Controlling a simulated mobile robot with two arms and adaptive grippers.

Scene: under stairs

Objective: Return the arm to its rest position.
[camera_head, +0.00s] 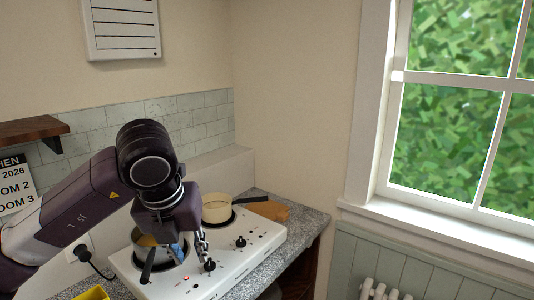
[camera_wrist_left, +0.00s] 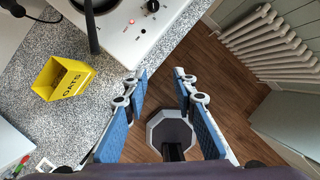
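My left arm comes in from the left in the head view. Its gripper (camera_head: 190,250) points down over the front of the white two-burner hob (camera_head: 205,278). In the left wrist view, the two blue-padded fingers of the gripper (camera_wrist_left: 157,82) stand wide apart with nothing between them. The wooden floor (camera_wrist_left: 232,60) shows past the fingers, beyond the counter edge. My right gripper is in neither view.
A cream pan (camera_head: 216,208) stands on the rear burner; another pan is partly hidden behind my gripper. A yellow oats box (camera_wrist_left: 63,78) stands on the speckled counter (camera_wrist_left: 40,120). A wooden shelf (camera_head: 33,129) juts out at left. A radiator (camera_wrist_left: 268,45) stands by the wall.

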